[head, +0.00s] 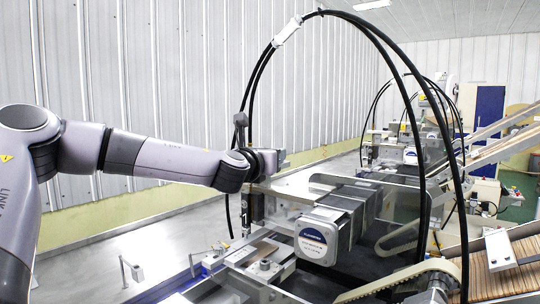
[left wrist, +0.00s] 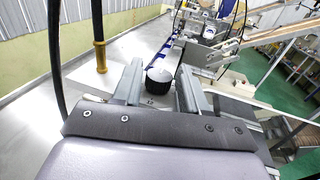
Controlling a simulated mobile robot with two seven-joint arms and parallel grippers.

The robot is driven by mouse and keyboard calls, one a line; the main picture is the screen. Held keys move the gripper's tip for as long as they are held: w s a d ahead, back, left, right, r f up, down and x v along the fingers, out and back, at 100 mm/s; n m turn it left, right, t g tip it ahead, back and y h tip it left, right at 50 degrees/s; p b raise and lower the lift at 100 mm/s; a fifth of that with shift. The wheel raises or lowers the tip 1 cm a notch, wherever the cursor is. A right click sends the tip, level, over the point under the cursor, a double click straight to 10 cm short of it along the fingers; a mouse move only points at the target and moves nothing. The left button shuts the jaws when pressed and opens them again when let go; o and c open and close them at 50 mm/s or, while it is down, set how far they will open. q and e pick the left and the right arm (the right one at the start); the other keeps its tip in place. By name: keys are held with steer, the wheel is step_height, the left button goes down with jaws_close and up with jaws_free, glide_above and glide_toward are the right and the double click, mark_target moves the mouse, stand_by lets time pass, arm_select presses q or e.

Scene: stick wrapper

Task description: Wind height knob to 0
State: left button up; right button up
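The height knob (left wrist: 158,82) is a round black knob with a lighter grey top, on the metal machine surface in the left wrist view. My left gripper (left wrist: 160,66) is open, with one finger on each side of the knob. A narrow gap seems to show on both sides, though contact lower down cannot be told. In the head view, my left gripper (head: 278,160) is at the back of the wrapper machine, and the knob cannot be made out there. My right gripper is in neither view.
Black hoses (head: 257,85) arch over the machine close to my left gripper. A metal-cased unit with a white-and-blue label (head: 318,240) stands in front. A yellow-and-black post (left wrist: 100,45) rises left of the fingers. Conveyors (head: 500,262) lie at the right.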

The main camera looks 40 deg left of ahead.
arm_select(q)
jaws_close()
steer(key=shift+a+h, duration=0.1)
steer(key=shift+h, duration=0.3)
steer(key=m+h, duration=0.1)
steer(key=m+t+h+b, duration=0.1)
steer(key=h, duration=0.1)
steer(key=shift+a+f+m, duration=0.1)
steer(key=shift+a+m, duration=0.1)
steer(key=shift+m, duration=0.2)
steer(key=m+h+b, duration=0.1)
steer(key=h, duration=0.1)
steer(key=m+h+b, duration=0.1)
steer(key=h, duration=0.1)
steer(key=m+h+b, duration=0.1)
steer(key=b, duration=0.1)
steer(key=shift+a+f+h, duration=0.2)
steer(key=shift+a+h, duration=0.1)
steer(key=shift+h, duration=0.1)
steer(key=shift+r+m+g+h+b, duration=0.1)
steer(key=shift+m+g+h+b, duration=0.2)
steer(key=shift+m+h+b, duration=0.6)
steer(key=shift+r+m+g+h, duration=0.15)
steer(key=shift+m+g+h, duration=0.15)
steer(key=shift+m+h, duration=0.5)
steer(key=shift+a+r+h, duration=0.1)
steer(key=shift+h, duration=0.5)
